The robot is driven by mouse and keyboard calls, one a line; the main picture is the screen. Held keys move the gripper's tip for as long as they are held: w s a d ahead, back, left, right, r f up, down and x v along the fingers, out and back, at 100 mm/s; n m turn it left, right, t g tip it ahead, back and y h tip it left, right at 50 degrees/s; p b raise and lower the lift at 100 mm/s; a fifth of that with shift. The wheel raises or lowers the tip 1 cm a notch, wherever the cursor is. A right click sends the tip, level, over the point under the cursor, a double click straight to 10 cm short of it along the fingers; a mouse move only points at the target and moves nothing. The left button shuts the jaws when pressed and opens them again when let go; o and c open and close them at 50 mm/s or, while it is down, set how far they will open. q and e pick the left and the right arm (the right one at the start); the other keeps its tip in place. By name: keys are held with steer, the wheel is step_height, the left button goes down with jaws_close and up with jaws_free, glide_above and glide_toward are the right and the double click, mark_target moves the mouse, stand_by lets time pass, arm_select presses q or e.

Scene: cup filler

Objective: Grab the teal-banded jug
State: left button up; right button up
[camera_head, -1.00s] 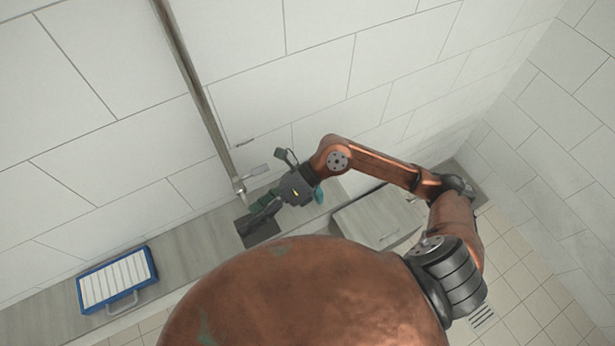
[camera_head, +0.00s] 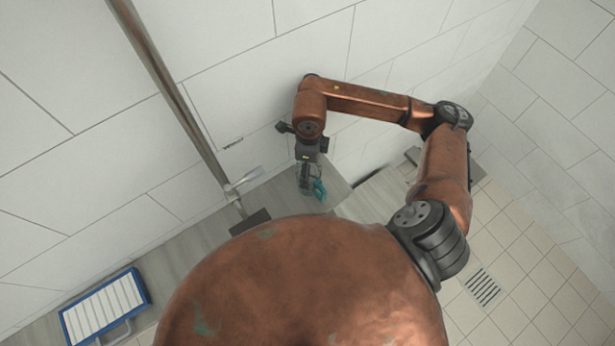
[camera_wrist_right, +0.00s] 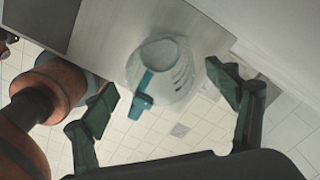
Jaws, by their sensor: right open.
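The teal-banded jug (camera_wrist_right: 181,82) is clear, with a teal handle (camera_wrist_right: 142,98), and stands near the counter's edge in the right wrist view. In the head view its teal part (camera_head: 319,190) shows beside my right gripper (camera_head: 306,178), which hides some of the jug. My right gripper (camera_wrist_right: 160,82) is open, with one green-padded finger on each side of the jug in the wrist picture. I cannot tell whether the fingers touch it. My left gripper is not in view.
The narrow counter (camera_head: 195,240) runs along the tiled wall. A metal post with a tap (camera_head: 243,180) stands left of my right gripper, above a dark square plate (camera_head: 250,222). A blue-framed tray (camera_head: 104,308) lies at the lower left. Open floor lies at the right.

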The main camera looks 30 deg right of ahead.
steer(key=shift+s+f, duration=0.1)
steer(key=shift+f, duration=0.25)
step_height(320, 180, down, 6)
steer(key=shift+f+p, duration=0.1)
steer(key=shift+p, duration=0.95)
steer(key=shift+f, duration=0.4)
steer(key=shift+c, duration=0.8)
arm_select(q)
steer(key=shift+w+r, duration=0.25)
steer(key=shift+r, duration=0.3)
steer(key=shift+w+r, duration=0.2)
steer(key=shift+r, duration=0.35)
arm_select(e)
steer(key=c, duration=1.1)
